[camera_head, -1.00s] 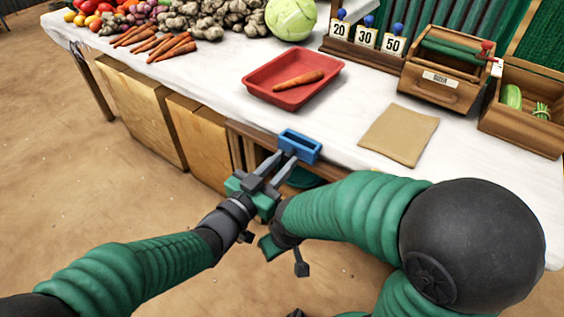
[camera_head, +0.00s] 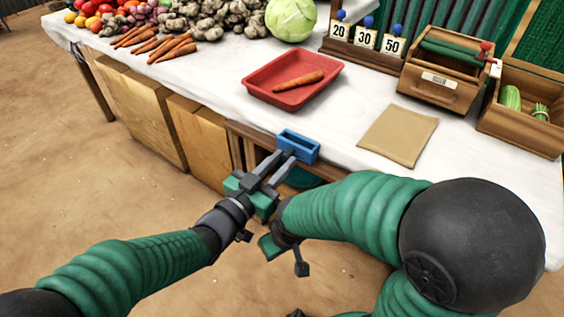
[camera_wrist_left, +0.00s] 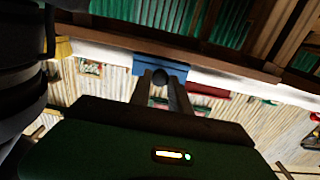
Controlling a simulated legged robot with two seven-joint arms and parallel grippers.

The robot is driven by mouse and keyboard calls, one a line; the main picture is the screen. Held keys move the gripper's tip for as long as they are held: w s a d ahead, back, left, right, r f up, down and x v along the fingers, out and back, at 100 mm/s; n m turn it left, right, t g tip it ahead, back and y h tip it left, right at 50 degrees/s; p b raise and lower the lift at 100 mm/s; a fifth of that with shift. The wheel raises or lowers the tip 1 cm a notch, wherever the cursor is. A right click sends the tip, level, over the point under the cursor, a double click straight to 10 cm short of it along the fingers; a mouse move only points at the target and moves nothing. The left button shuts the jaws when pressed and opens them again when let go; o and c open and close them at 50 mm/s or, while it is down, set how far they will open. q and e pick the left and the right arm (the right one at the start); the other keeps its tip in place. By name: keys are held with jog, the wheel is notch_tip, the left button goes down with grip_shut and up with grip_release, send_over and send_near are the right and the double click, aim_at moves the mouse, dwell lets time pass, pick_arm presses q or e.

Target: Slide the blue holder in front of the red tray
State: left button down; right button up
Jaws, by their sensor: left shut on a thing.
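The blue holder (camera_head: 298,145) is a small open-topped box at the front edge of the white table, in front of the red tray (camera_head: 293,103) and apart from it. The tray holds one carrot (camera_head: 299,79). My left gripper (camera_head: 279,164) reaches up from the front and is shut on the near side of the holder. In the left wrist view its two fingers (camera_wrist_left: 166,80) meet the blue holder (camera_wrist_left: 185,68), and a strip of the red tray (camera_wrist_left: 207,90) shows beyond.
A brown mat (camera_head: 399,135) lies right of the holder. Wooden boxes (camera_head: 443,75) and a number card stand (camera_head: 365,45) are at the back right. Carrots (camera_head: 172,49), potatoes and a cabbage (camera_head: 291,18) lie at the back left. White tabletop is clear left of the tray.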

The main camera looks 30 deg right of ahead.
pick_arm(q)
jog(key=w+a+p, duration=0.5)
jog(key=w, duration=0.7)
jog(key=c, duration=1.2)
grip_release()
jog(key=p+v, duration=0.5)
jog(key=v, duration=1.1)
jog(key=shift+a+p, duration=0.3)
jog(key=shift+a, duration=0.1)
